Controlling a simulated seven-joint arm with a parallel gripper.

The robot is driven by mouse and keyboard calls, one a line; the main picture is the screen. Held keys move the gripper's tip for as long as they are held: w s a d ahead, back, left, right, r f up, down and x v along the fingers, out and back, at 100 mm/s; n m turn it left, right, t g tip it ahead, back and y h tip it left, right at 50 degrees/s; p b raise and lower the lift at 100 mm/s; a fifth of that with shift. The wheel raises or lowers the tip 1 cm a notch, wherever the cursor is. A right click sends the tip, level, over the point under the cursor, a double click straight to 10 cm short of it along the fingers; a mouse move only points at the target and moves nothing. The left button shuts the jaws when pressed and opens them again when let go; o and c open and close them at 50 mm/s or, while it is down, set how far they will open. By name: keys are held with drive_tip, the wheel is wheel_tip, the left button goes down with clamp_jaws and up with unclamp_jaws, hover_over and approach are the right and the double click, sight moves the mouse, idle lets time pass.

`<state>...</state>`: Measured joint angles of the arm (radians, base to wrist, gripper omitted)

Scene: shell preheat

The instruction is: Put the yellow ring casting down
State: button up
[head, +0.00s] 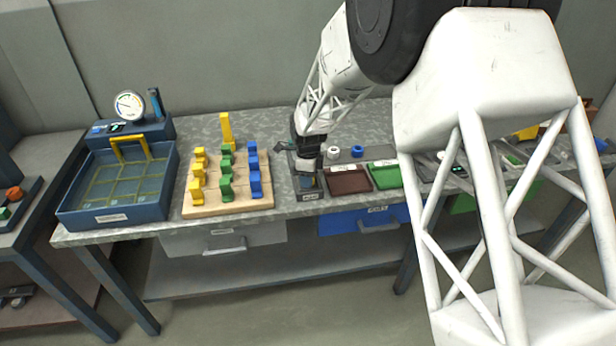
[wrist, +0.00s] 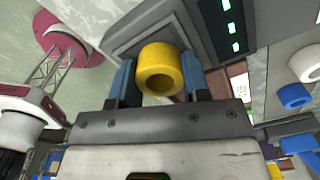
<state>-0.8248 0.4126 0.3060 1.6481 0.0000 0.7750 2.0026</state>
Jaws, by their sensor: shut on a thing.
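In the head view my gripper (head: 308,165) is over the bench, at a small dark grey unit (head: 309,193) left of the dark red tray. The ring cannot be made out there.
The dark red tray (head: 348,191) and green tray (head: 385,177) lie just right. A white ring (head: 333,152) and blue ring (head: 357,151) stand behind them. A wooden board (head: 228,207) with coloured blocks is left, then a blue basin (head: 117,216). Green lights (wrist: 232,27) show on a grey housing.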

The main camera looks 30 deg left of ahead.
drive_tip(key=shift+f, duration=0.4)
drive_tip(key=shift+f, duration=0.15)
drive_tip(key=o, duration=0.9)
drive_tip(key=shift+f, duration=0.15)
drive_tip(key=shift+o, duration=0.2)
drive_tip(key=shift+s+d+f, duration=0.1)
drive_tip(key=shift+s+f, duration=0.2)
drive_tip(key=shift+r, duration=0.5)
drive_tip(key=shift+c, duration=0.5)
drive_tip(key=shift+o, duration=0.5)
wheel_tip(320, 180, up, 12)
drive_tip(key=shift+w+f, duration=0.15)
drive_tip(key=shift+w, duration=0.15)
drive_tip(key=shift+r, duration=0.65)
